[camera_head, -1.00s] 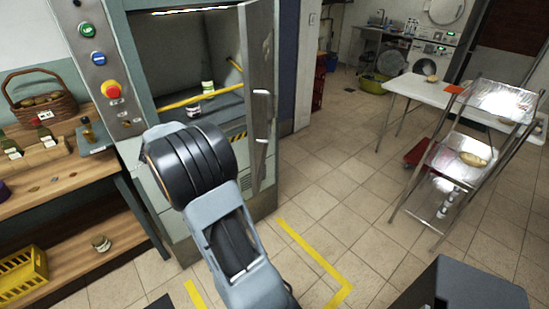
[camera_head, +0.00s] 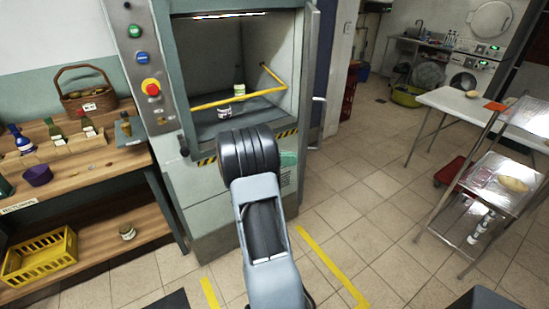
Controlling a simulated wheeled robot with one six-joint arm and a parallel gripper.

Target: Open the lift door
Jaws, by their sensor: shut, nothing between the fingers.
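The lift door (camera_head: 311,70) is hinged on the right side of the lift cabinet and stands swung out, seen almost edge-on. Its metal handle (camera_head: 318,99) sticks out to the right. The lift opening is uncovered, and inside stand a small labelled jar (camera_head: 224,112) and a green bottle (camera_head: 239,80) behind a yellow bar (camera_head: 225,101). My arm reaches up in front of the cabinet's lower edge. My gripper is hidden behind my arm's dark wrist, so its fingers do not show.
A control panel (camera_head: 140,60) with green, blue and red buttons is left of the lift. A wooden bench (camera_head: 115,160) with bottles and a basket (camera_head: 88,95) stands at left. A metal cart (camera_head: 500,168) and white table (camera_head: 455,104) are at right.

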